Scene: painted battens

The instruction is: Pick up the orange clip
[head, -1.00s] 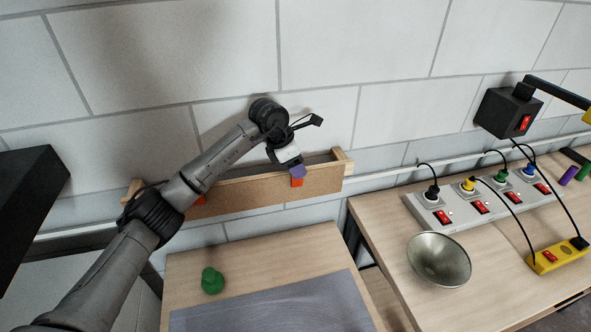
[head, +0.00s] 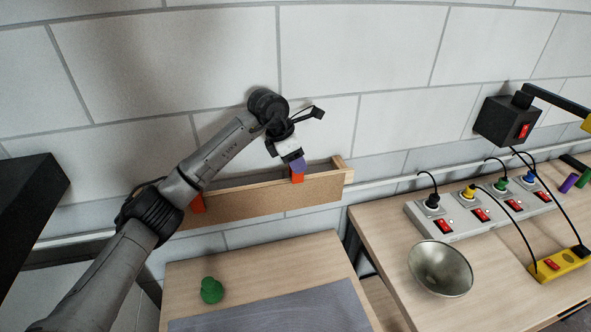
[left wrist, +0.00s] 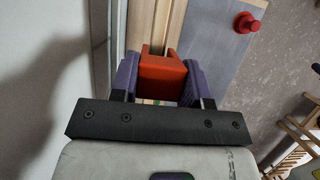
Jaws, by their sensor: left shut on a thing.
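An orange clip (head: 297,177) is held between the purple finger pads of my left gripper (head: 297,164), at the front wall of a long wooden trough (head: 260,196) by the wall. In the left wrist view the clip (left wrist: 162,77) fills the space between both pads (left wrist: 160,80), with wood beyond it. I cannot tell whether it still touches the trough's front wall. My right gripper is not in view.
A table with a grey mat (head: 275,310) and a green knobbed piece (head: 211,290) stands below the trough. At the right, another table bears a metal bowl (head: 440,268), a grey power strip (head: 460,217) and a yellow switch block (head: 560,265). A black box (head: 508,120) hangs above.

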